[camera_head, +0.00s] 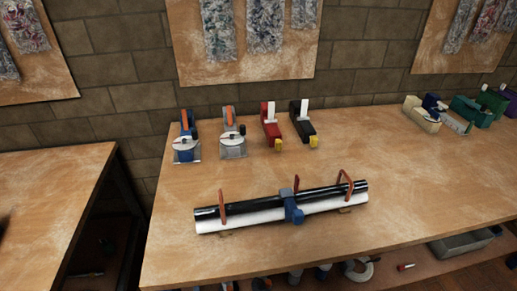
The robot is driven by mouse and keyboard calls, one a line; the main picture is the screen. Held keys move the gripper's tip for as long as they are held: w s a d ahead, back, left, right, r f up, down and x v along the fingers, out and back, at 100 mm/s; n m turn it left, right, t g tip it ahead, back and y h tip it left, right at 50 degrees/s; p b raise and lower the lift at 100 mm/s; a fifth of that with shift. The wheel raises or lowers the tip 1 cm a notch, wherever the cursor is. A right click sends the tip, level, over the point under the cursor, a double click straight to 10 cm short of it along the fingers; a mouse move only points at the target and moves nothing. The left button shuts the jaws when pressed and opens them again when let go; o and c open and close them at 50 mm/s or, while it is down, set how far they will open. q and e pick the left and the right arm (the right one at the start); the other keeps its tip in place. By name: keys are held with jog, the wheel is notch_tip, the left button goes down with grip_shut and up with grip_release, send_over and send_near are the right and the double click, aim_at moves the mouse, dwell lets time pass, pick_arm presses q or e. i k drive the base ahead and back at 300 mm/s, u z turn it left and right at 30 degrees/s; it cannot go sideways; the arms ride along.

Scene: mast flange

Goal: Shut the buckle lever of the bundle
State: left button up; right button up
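The bundle is a black tube (255,205) lying along a white tube (255,222) near the front of the wooden workbench (200,262). A blue buckle (293,210) sits around its middle, and a grey-blue piece (286,194) rises at the buckle's upper left. This piece may be the lever; it is too small to tell its angle. Red upright pieces stand at the left (222,203), middle (296,183) and right (346,181) of the bundle. Neither of my grippers can be made out, and nothing is seen touching the bundle.
Tape dispensers in blue (187,140), grey (232,140), red (270,128) and black (302,128) stand behind the bundle. More coloured tools (425,115) stand at the back right. A second table (50,190) is at left across a gap. The bench around the bundle is clear.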

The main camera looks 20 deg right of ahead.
aim_at(296, 179)
jog(key=k, duration=1.2)
jog(key=z, duration=0.95)
jog(key=i, duration=1.4)
jog(key=u, duration=0.5)
